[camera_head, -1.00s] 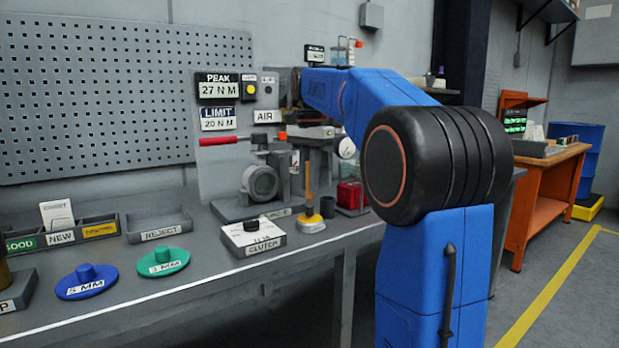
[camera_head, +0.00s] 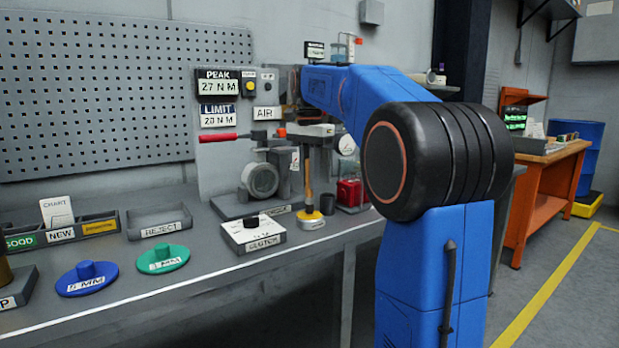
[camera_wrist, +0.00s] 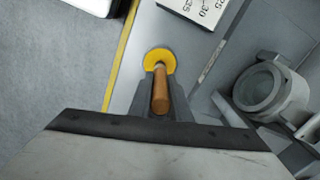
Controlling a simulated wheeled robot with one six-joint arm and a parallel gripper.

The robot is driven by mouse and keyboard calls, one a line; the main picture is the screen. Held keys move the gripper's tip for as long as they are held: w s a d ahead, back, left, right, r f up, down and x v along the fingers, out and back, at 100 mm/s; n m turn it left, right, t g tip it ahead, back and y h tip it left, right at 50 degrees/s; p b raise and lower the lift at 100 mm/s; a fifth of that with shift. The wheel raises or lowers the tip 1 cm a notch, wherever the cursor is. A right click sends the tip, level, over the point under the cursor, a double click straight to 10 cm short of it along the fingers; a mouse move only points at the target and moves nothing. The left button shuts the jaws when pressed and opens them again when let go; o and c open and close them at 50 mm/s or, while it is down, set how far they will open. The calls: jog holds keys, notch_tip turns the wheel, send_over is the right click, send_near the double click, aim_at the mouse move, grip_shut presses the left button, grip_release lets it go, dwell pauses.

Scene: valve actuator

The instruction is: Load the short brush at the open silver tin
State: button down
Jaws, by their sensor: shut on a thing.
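My gripper (camera_wrist: 160,88) is shut on a wooden-handled brush (camera_wrist: 160,92), with one dark finger on each side of the handle. In the head view the brush (camera_head: 308,178) stands almost upright below the gripper. Its lower end meets a round yellow piece (camera_wrist: 159,58) low at the bench; it also shows in the head view (camera_head: 312,216), with a pale label at its front. I cannot tell whether the brush touches it or is just above it, and the bristles are hidden. I cannot make out an open silver tin for certain.
The white CLUTCH box (camera_head: 253,232) stands close on the left. A dark cup (camera_head: 327,204) and a red container (camera_head: 350,192) are on the right. The grey valve (camera_head: 262,181) is behind. Blue (camera_head: 87,278) and green (camera_head: 163,259) discs lie further left.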

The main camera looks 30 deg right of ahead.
jog(key=shift+f, duration=0.4)
dwell(1.3)
jog(key=shift+r, duration=0.1)
jog(key=shift+r, duration=3.45)
